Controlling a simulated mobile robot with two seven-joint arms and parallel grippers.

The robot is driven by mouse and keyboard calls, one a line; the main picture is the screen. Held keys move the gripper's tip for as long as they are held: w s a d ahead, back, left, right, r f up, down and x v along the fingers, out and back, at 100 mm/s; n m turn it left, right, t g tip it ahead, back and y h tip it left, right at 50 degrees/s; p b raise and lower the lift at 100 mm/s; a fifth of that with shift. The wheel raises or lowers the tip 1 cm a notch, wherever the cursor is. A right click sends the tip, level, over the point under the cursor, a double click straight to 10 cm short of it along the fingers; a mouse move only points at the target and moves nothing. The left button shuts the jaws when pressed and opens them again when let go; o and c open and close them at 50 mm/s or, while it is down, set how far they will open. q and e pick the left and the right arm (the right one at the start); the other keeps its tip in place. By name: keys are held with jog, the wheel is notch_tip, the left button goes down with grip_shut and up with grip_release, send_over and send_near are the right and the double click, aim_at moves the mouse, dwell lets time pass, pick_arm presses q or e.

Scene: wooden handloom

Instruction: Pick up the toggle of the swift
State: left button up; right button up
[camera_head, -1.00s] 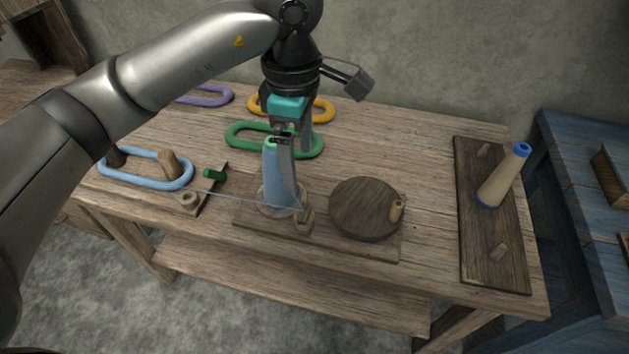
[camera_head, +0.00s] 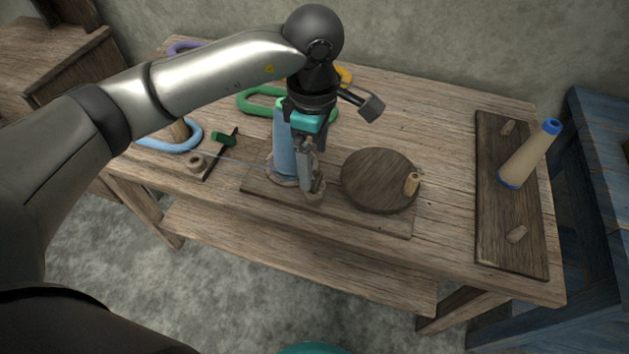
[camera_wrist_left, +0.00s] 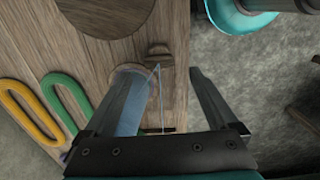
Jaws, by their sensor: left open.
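My left gripper (camera_head: 309,182) is open and points down beside the blue cone (camera_head: 284,145), over the front of its base board. In the left wrist view the open fingers (camera_wrist_left: 163,76) have a small wooden block (camera_wrist_left: 158,54) beyond them, with a thread running to it. Nothing is held. The swift's wooden peg (camera_head: 178,130) carries a pale blue skein (camera_head: 190,143) at the left, partly behind my arm. A small green piece (camera_head: 225,138) sits on a dark bar right of it, well away from the gripper. I cannot tell which small part is the toggle.
A round wooden disc (camera_head: 375,182) with a small handle (camera_head: 411,184) is close right of the gripper. A green loop (camera_head: 258,100) lies behind. The bench's front strip is clear.

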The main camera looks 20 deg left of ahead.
aim_at(314, 179)
pick_arm(q)
notch_tip(314, 179, down, 4)
jog(key=shift+r+b, duration=0.15)
jog(key=shift+b, duration=0.5)
jog(key=shift+w+f, duration=0.1)
jog(key=shift+f, duration=0.6)
pick_arm(e)
jog(key=shift+w+a+r, duration=0.4)
jog(key=shift+w+a, duration=0.15)
jog(key=shift+w, duration=0.15)
jog(key=shift+w+a+r, duration=0.4)
jog(key=shift+w+a, duration=0.1)
jog(key=shift+w, duration=0.15)
pick_arm(q)
jog(key=shift+c, duration=0.2)
jog(key=c, duration=1.4)
